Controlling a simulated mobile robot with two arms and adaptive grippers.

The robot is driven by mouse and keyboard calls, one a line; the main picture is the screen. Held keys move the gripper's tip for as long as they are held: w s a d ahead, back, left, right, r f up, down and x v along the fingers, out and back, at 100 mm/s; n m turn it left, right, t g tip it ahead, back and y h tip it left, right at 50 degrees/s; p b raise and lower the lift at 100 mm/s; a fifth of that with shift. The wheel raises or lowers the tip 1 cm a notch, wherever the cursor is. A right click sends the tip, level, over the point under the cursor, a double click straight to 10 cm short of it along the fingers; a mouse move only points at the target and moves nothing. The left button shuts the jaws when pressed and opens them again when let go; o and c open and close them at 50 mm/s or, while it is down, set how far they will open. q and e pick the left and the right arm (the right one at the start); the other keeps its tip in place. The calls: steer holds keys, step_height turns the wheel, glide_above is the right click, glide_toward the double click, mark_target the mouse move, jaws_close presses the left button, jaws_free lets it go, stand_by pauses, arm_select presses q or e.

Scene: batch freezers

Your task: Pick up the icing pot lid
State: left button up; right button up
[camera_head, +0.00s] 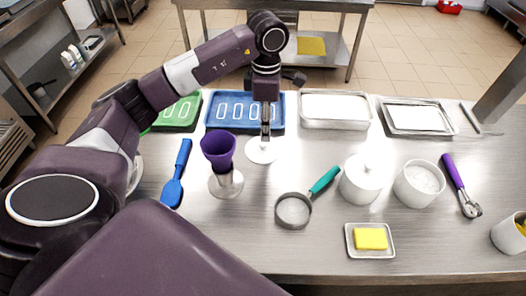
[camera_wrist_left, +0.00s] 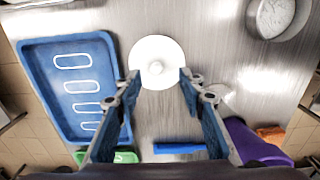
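A round white lid (camera_head: 262,152) with a small central knob lies flat on the metal table below my left gripper (camera_head: 265,138). In the left wrist view the lid (camera_wrist_left: 156,60) shows whole, its knob roughly centred between the fingers. My left gripper (camera_wrist_left: 159,76) is open, pointing down, with one finger towards each side of the lid and nothing held. I cannot tell exactly how high the fingertips are. A white pot with a knobbed lid (camera_head: 361,180) and an open white pot (camera_head: 419,185) stand to the right. My right gripper is not in view.
A blue tray (camera_head: 222,124) lies close to the lid. A purple cup (camera_head: 218,148) in a stand is at its lower left. White trays (camera_head: 335,124) line the back.

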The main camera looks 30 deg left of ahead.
mark_target(263, 143)
arm_select(q)
steer(key=f+p, duration=0.1)
steer(key=f, duration=0.1)
steer(key=f+p, duration=0.1)
steer(key=f, duration=0.1)
steer(key=a+f+p, duration=0.1)
steer(key=f, duration=0.1)
steer(key=shift+f, duration=0.4)
steer(key=shift+w+f, duration=0.1)
steer(key=shift+c, duration=0.4)
steer(key=c, duration=0.8)
